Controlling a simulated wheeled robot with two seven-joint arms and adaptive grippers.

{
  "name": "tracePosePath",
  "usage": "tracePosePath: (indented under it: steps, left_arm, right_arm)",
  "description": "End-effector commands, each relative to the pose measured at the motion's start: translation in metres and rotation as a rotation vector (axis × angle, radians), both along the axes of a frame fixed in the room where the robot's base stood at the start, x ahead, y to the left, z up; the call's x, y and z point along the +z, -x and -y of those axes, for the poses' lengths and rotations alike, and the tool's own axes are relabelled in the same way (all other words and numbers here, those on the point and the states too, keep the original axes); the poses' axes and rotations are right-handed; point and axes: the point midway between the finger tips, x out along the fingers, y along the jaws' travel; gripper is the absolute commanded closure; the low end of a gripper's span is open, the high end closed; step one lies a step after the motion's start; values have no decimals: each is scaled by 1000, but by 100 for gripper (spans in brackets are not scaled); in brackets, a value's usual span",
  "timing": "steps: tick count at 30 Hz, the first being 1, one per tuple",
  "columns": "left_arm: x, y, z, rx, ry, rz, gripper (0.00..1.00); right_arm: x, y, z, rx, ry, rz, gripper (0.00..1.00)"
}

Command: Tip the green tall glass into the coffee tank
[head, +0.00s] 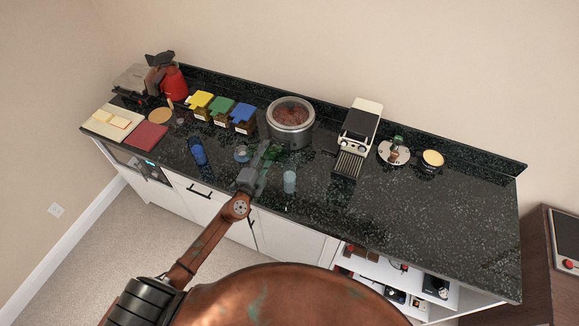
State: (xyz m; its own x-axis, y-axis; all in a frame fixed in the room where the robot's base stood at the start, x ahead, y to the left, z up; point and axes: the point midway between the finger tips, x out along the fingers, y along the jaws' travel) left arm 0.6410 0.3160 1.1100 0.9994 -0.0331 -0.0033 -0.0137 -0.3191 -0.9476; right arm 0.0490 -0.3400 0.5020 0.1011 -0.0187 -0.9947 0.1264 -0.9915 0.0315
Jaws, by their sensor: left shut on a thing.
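The green tall glass (278,154) is in the head view, near the middle of the dark counter. My left gripper (268,158) is shut on it, and the fingers hide part of the glass. I cannot tell whether the glass touches the counter or how far it tilts. The coffee tank (275,132), a round metal pot with reddish-brown contents, stands just behind the glass, toward the wall. My right gripper is not in view.
A blue glass (198,151) stands left of my gripper and a pale clear glass (290,181) stands close on its right. A small round jar (242,154) is nearby. Yellow, green and blue lidded boxes (243,113) are left of the tank. The right counter (440,215) is clear.

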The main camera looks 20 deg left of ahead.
Motion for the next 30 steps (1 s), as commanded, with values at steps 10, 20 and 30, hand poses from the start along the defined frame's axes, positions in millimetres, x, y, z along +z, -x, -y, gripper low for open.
tracePosePath:
  steps: [10,20,30]
  left_arm:
    - [-10,-1,1,0,125,0,99]
    - [-14,0,5,0,432,-10,99]
    - [-53,-1,-1,2,685,-20,99]
  right_arm:
    - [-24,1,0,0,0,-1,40]
    - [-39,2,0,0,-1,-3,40]
    - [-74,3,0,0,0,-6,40]
